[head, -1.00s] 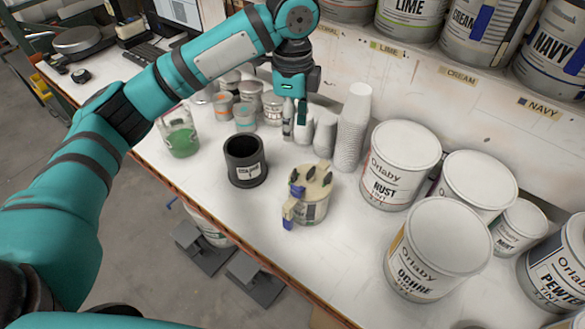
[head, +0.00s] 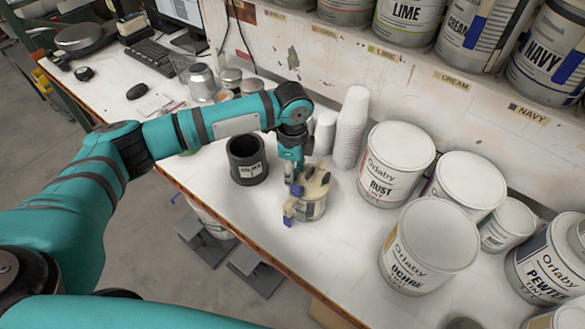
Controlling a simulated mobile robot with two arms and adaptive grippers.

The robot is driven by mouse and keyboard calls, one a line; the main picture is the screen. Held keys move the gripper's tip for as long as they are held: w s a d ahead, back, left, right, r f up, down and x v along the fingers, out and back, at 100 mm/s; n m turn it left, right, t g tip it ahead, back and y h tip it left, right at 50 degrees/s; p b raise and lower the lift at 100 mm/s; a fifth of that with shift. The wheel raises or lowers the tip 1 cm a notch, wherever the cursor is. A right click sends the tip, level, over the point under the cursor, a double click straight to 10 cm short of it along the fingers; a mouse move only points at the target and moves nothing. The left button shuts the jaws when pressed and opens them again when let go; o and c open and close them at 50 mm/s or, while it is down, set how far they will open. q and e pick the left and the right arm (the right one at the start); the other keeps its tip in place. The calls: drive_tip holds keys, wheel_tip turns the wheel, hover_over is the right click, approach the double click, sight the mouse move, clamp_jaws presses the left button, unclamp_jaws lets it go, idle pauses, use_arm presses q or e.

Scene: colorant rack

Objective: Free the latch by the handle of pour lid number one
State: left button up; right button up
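The cream pour lid (head: 316,178) sits on a small can (head: 312,206) standing upright on the white bench. Dark latch pieces show on its top. A cream handle with blue parts (head: 289,211) sticks out at the lid's front left. A blue piece also shows on the lid's left edge. My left gripper (head: 291,178) points down at the left back edge of the lid, close to the blue piece. Whether it touches the lid I cannot tell. Its fingertips are small and partly lost against the lid, so their opening is unclear. My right gripper is out of view.
A black mug-like pot (head: 247,166) stands just left of the lid. Stacked white cups (head: 350,130) stand behind it. The RUST can (head: 394,165) and OCHRE can (head: 428,245) stand to the right. The bench front is clear below the lid.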

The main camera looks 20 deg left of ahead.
use_arm(q)
drive_tip(key=shift+c, duration=0.3)
clamp_jaws()
drive_tip(key=shift+n, duration=0.4)
drive_tip(key=n, duration=0.5)
drive_tip(key=shift+s+n, duration=0.1)
drive_tip(key=shift+n, duration=0.2)
drive_tip(key=n, duration=0.5)
drive_tip(key=shift+d+n, duration=0.1)
drive_tip(key=shift+n, duration=0.3)
drive_tip(key=shift+o, duration=0.3)
unclamp_jaws()
